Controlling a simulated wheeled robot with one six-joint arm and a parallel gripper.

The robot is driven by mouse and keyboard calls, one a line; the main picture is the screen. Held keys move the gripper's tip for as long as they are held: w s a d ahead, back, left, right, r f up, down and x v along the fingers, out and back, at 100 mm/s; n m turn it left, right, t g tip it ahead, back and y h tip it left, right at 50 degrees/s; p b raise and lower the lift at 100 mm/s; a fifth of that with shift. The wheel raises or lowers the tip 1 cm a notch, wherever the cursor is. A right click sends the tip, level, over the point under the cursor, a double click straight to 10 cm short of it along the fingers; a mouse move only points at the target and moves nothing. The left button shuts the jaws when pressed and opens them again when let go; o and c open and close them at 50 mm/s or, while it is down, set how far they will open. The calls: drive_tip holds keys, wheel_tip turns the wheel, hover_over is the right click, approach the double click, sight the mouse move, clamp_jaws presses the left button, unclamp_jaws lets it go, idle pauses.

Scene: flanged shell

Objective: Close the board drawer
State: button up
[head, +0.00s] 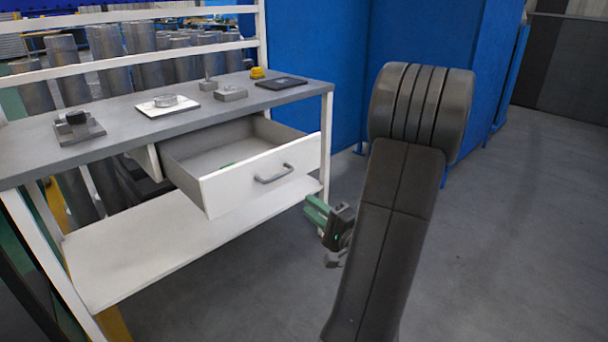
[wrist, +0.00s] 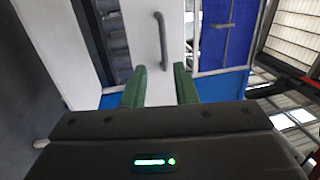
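The white board drawer (head: 225,195) is pulled out under the grey bench top, its inside open to view. Its front carries a grey bar handle (head: 274,174). A small green item (head: 228,166) shows in the drawer, partly hidden by the front panel. My gripper (head: 314,210) is to the right of and below the handle, apart from it. In the wrist view its two green fingers (wrist: 160,82) are spread with nothing between them. The drawer front (wrist: 150,62) and handle (wrist: 162,40) show beyond the fingertips.
The bench top (head: 130,105) holds a white plate with a ring (head: 167,103), grey blocks, a yellow item (head: 257,73) and a dark flat plate (head: 282,83). A white lower shelf (head: 150,250) lies below the drawer. Floor to the right is clear, before blue panels (head: 420,40).

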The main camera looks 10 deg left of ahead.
sight(280, 176)
drive_tip(key=x, duration=0.9)
drive_tip(key=w+b+x, duration=0.1)
drive_tip(key=x, duration=0.4)
drive_tip(key=shift+d+r, duration=0.25)
drive_tip(key=shift+d, duration=0.2)
clamp_jaws()
